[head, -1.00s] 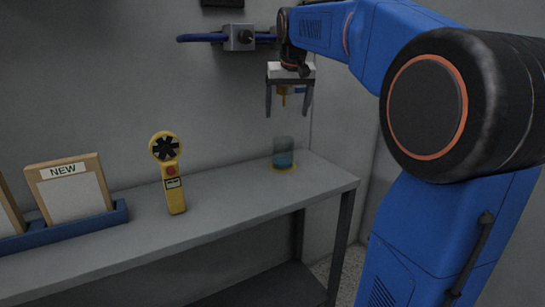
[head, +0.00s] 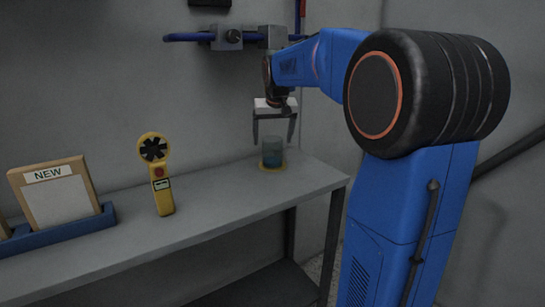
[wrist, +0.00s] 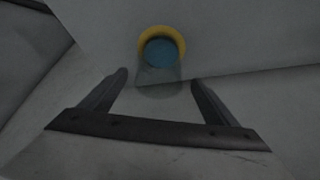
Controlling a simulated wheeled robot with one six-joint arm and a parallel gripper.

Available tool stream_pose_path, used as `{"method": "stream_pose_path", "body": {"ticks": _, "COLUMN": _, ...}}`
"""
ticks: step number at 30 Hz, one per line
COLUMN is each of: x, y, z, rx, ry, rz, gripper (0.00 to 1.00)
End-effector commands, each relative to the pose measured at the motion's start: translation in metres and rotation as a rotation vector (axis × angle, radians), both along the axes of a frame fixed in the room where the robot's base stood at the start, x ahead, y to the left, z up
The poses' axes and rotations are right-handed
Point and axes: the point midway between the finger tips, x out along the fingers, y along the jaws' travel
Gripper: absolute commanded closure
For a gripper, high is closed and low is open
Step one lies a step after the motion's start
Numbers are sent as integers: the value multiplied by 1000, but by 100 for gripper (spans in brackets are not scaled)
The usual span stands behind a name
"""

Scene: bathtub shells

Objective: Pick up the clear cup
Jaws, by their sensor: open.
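The clear cup (head: 272,152) stands upright near the right end of the grey bench, on a round yellow mat (head: 283,166). Its lower part looks blue. My gripper (head: 274,142) is open and empty, pointing down. In the head view its two fingers hang at about the height of the cup's upper part, one to each side in the picture; I cannot tell the depth. In the wrist view the cup (wrist: 160,67) lies beyond the fingertips, roughly centred between them. The open gripper also shows in the wrist view (wrist: 158,78). No contact is visible.
A yellow handheld meter (head: 157,175) stands on the bench (head: 215,208) left of the cup. A framed NEW card (head: 57,193) sits in a blue holder further left. A blue pipe with a grey fitting (head: 227,38) runs along the wall above. The bench between meter and cup is clear.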

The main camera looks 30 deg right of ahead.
Motion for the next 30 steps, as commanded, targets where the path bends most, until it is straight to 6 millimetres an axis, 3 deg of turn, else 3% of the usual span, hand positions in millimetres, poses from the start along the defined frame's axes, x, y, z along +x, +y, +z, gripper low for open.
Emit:
{"method": "stream_pose_path", "body": {"ticks": 10, "x": 15, "y": -7, "z": -40, "rx": 1, "ry": 2, "rz": 0, "gripper": 18}}
{"method": "stream_pose_path", "body": {"ticks": 18, "x": 17, "y": -8, "z": -44, "rx": 0, "ry": 0, "rz": 0, "gripper": 18}}
{"method": "stream_pose_path", "body": {"ticks": 24, "x": 17, "y": -8, "z": -44, "rx": 0, "ry": 0, "rz": 0, "gripper": 62}}
{"method": "stream_pose_path", "body": {"ticks": 30, "x": 17, "y": -8, "z": -43, "rx": 0, "ry": 0, "rz": 0, "gripper": 65}}
